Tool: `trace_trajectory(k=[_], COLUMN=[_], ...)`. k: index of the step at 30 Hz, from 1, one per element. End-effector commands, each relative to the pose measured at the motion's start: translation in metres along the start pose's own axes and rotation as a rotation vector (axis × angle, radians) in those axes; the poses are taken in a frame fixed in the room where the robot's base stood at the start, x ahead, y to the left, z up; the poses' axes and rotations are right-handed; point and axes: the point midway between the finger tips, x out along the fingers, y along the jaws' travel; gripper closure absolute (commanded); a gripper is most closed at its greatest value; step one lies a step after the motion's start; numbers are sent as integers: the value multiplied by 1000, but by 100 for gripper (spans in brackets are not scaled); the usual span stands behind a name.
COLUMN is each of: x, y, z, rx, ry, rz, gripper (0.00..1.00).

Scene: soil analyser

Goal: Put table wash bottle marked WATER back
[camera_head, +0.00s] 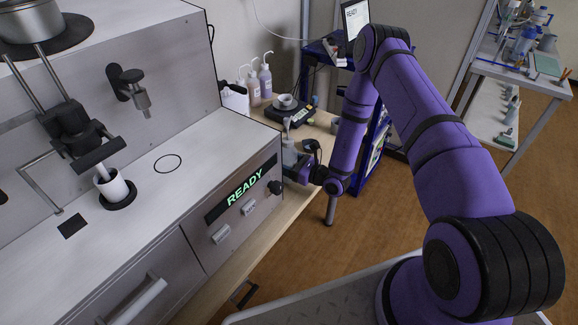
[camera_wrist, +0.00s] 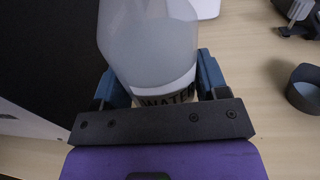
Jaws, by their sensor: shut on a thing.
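The wash bottle marked WATER (camera_wrist: 150,45) is a translucent white bottle with a dark-lettered label. In the wrist view it sits between the blue fingers of my gripper (camera_wrist: 158,82), which is shut on it. The label is partly hidden by the gripper body. In the head view my gripper (camera_head: 297,168) is low beside the analyser's right end, and the bottle (camera_head: 289,152) shows only in part there. I cannot tell whether its base touches the wooden table (camera_head: 318,133).
The analyser (camera_head: 215,180) with a lit READY display stands close left of my gripper. Behind are several wash bottles (camera_head: 265,80) and a black scale (camera_head: 290,113) with a dish. A dark round cup (camera_wrist: 305,88) is at right in the wrist view. A blue cart (camera_head: 375,140) stands behind my arm.

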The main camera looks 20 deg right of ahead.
Motion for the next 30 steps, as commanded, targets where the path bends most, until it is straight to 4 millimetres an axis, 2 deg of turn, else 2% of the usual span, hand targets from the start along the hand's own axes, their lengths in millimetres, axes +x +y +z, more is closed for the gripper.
trace_trajectory(k=[3, 14, 15, 17, 18, 27, 30], x=[0, 0, 0, 0, 0, 0, -8], y=[0, 0, 0, 0, 0, 0, 0], z=[-12, -15, -15, -15, -15, -13, -13], rx=[-1, -1, -1, -1, -1, -1, 1], ry=[0, -1, 0, 0, 0, 0, 1], rz=[1, 0, 1, 1, 1, 1, -1], gripper=[46, 46, 24, 10, 7, 7, 7])
